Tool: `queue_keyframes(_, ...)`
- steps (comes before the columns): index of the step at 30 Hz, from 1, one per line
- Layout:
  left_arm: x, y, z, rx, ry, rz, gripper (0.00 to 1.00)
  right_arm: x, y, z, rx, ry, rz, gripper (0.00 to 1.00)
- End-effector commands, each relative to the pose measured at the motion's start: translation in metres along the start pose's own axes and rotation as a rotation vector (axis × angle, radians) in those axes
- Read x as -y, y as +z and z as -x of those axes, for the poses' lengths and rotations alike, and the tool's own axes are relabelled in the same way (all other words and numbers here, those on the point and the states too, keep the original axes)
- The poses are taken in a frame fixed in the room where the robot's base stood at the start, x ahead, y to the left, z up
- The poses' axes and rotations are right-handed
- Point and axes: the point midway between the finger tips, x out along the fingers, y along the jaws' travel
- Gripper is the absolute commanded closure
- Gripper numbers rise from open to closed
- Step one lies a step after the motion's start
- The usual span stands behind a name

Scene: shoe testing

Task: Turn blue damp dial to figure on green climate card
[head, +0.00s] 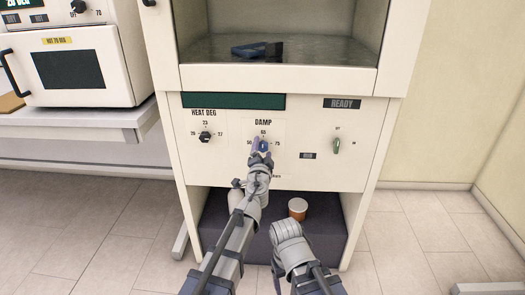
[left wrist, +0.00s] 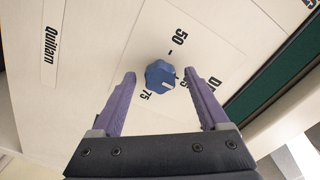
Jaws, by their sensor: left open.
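The blue damp dial (left wrist: 160,74) sits on the panel between the 50 and 75 figures in the left wrist view. I see no green climate card.
A dark blue object (head: 257,50) lies in the chamber above. An orange-brown cup (head: 297,208) stands below. An oven (head: 75,69) stands left.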

Motion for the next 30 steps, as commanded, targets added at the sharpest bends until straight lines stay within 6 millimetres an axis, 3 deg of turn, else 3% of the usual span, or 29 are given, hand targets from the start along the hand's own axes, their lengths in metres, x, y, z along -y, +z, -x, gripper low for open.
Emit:
queue_keyframes(8, 0.0, 0.0, 0.007, 0.0, 0.0, 0.0, 0.22, 0.0, 0.0, 0.0, 0.0, 0.0, 0.0, 0.22)
queue_keyframes(22, 0.0, 0.0, 0.074, -0.001, 0.0, 0.0, 0.22, 0.0, 0.0, 0.0, 0.0, 0.0, 0.0, 0.22)
queue_keyframes(30, 0.0, 0.0, 0.078, 0.0, 0.0, 0.0, 0.22, 0.0, 0.0, 0.0, 0.0, 0.0, 0.0, 0.22)
